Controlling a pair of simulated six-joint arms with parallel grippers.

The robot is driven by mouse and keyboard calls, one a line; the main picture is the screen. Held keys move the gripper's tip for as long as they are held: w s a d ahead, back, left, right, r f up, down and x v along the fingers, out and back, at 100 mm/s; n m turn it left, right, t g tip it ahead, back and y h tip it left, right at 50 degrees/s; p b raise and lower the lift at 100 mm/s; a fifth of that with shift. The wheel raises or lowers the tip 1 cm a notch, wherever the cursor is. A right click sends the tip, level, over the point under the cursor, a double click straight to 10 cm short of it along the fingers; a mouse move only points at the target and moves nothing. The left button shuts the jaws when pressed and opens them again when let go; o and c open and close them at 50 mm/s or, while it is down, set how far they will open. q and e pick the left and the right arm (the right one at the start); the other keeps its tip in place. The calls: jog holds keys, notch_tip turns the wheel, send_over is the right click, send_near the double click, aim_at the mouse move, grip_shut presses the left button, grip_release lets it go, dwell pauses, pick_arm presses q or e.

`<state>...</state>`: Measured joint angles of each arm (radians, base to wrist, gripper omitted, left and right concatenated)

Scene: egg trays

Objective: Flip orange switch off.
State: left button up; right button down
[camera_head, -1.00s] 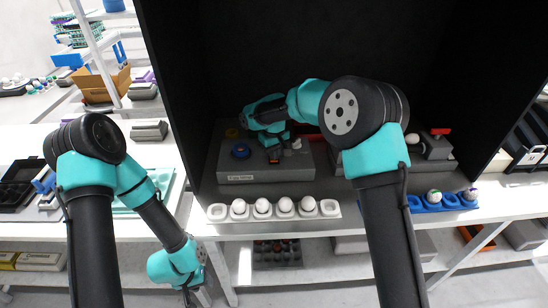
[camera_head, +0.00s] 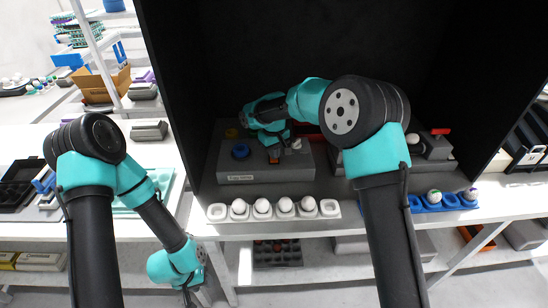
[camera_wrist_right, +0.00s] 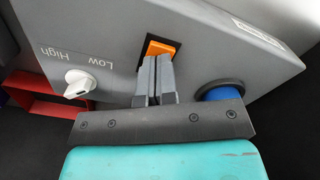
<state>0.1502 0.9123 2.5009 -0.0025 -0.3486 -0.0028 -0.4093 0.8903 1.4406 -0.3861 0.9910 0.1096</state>
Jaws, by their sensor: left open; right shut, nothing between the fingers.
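The orange switch (camera_wrist_right: 160,48) sits in a black recess on a grey control box (camera_head: 226,169). In the right wrist view its orange face shows just beyond my right gripper (camera_wrist_right: 156,62), whose two grey fingers are shut together with nothing between them. The fingertips are at the near edge of the switch; I cannot tell whether they touch it. In the head view the right gripper (camera_head: 273,158) is over the middle of the box. My left gripper (camera_head: 188,292) hangs low at the left, in front of the shelf, far from the box; its fingers are small there.
A white knob (camera_wrist_right: 79,83) marked Low and High and a blue button (camera_wrist_right: 220,92) flank the switch. A white egg tray (camera_head: 217,212) lies in front of the box, and a blue tray (camera_head: 416,205) lies to the right. Black walls enclose the box.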

jog(key=shift+r, duration=2.9)
